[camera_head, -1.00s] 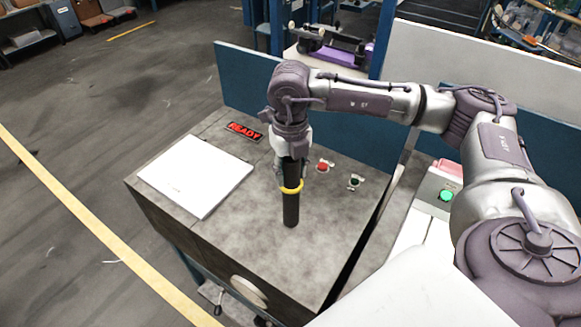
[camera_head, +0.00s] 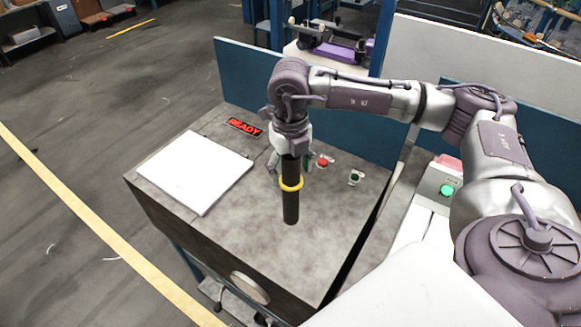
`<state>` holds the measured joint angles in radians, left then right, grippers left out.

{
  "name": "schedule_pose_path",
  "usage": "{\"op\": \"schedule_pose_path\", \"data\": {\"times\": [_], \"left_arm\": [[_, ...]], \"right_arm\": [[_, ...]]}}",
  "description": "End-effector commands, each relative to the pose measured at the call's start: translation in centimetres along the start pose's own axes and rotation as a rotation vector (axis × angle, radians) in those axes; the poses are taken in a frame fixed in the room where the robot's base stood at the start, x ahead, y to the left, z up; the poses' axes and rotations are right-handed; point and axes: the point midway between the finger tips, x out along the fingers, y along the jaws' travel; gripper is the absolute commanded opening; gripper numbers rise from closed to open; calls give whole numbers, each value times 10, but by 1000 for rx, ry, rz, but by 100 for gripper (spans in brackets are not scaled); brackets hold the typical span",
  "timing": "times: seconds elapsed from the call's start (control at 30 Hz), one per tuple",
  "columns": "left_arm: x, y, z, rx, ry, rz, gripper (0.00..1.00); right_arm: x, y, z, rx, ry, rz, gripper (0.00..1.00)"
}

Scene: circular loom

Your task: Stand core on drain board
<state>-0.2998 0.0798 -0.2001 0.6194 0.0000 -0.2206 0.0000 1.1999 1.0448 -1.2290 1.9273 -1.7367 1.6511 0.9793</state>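The core (camera_head: 291,205) is a black cylinder with a yellow band (camera_head: 291,183) around it. It stands upright on the grey speckled top (camera_head: 250,240) of a box-like bench. My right gripper (camera_head: 290,165) points down over the core's upper end, with its fingers spread on either side and gaps showing between them and the core. A flat white board (camera_head: 195,172) lies on the bench top, left of the core; I cannot tell whether it or the grey top is the drain board. My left gripper is not in view.
A red READY sign (camera_head: 244,127) lies behind the white board. A red button (camera_head: 323,162) and a dark green button (camera_head: 355,177) are right of the core. A blue panel (camera_head: 240,85) borders the back. The front of the bench top is clear.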

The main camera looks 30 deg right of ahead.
Motion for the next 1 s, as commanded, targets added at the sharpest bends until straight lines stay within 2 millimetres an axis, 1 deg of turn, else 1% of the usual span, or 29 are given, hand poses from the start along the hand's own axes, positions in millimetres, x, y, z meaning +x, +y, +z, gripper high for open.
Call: {"op": "schedule_pose_path", "data": {"times": [0.2, 0.33, 0.47, 0.6, 0.73, 0.9, 1.0], "left_arm": [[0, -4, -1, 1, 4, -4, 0], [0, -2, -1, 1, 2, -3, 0], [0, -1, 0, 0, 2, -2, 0], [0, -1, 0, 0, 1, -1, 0], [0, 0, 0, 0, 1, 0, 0], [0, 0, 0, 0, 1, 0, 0], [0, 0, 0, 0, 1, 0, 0]], "right_arm": [[-1, 0, 0, 0, 0, 0, 71], [-12, 0, 0, 0, -1, 0, 71], [-36, 0, 1, -1, -4, 2, 71], [-67, 1, 1, -1, -4, 2, 71], [-92, 1, 1, -1, -4, 2, 71], [-113, 0, 1, 1, -2, 1, 71], [-118, 0, 0, 0, 1, 0, 71]]}}
